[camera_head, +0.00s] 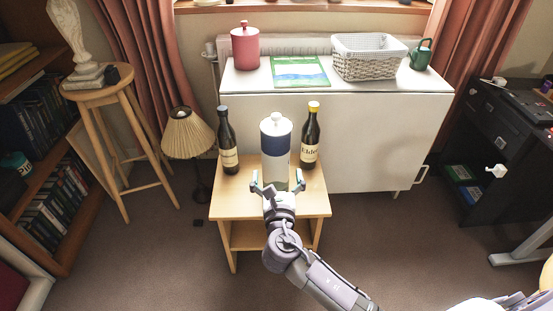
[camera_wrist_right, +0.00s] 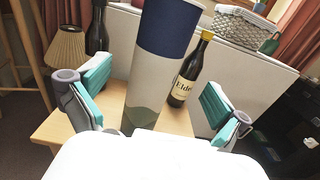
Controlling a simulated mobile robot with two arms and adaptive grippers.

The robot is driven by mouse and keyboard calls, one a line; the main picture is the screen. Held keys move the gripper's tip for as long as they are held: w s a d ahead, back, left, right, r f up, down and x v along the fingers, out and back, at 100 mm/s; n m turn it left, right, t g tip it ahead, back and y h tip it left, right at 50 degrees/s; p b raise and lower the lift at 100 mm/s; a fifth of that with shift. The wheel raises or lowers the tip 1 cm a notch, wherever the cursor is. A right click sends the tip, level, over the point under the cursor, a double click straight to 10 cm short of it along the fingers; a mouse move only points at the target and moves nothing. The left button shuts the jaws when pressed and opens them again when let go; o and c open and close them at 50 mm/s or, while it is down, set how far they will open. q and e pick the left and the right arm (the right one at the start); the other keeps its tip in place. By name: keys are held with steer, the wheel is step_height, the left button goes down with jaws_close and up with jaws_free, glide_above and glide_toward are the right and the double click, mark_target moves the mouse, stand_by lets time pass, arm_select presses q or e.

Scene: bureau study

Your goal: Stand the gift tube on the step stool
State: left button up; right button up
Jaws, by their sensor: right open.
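The gift tube (camera_head: 276,146) is a tall cylinder with a dark blue band, a pale band and a white knobbed lid. It stands upright on the wooden step stool (camera_head: 315,205), between two dark bottles. My right gripper (camera_head: 277,186) is open at the tube's near side, low down. In the right wrist view the tube (camera_wrist_right: 160,65) rises between the spread teal-padded fingers (camera_wrist_right: 150,100), with a gap on each side. The tube's green lower end shows there near the stool top (camera_wrist_right: 60,128). My left gripper is not in view.
A dark bottle (camera_head: 227,145) stands left of the tube, and a yellow-capped bottle (camera_head: 310,140) stands close on its right. Behind is a white cabinet (camera_head: 370,140) bearing a pink canister (camera_head: 245,48) and a wicker basket (camera_head: 368,62). A pleated lamp (camera_head: 188,135) stands left.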

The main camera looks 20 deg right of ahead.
steer(key=s+d+f+m+g+y, duration=0.1)
steer(key=s+d+f+m+g, duration=0.25)
steer(key=s+f+m, duration=0.45)
steer(key=s+d+f+m+g, duration=0.2)
steer(key=s+f+m+g, duration=0.4)
steer(key=m, duration=0.4)
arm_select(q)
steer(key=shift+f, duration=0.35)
arm_select(e)
steer(key=s+a+f+m+g+y, duration=0.1)
steer(key=s+f+m+g+y, duration=0.1)
steer(key=s+m, duration=0.4)
steer(key=s+a+f+m+g+y, duration=0.1)
steer(key=s+f+m+g+y, duration=0.1)
steer(key=s+m, duration=0.4)
steer(key=s, duration=0.4)
steer(key=shift+a+m+g, duration=0.35)
steer(key=shift+a+m, duration=0.05)
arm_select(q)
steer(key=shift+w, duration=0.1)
arm_select(e)
steer(key=shift+w, duration=0.1)
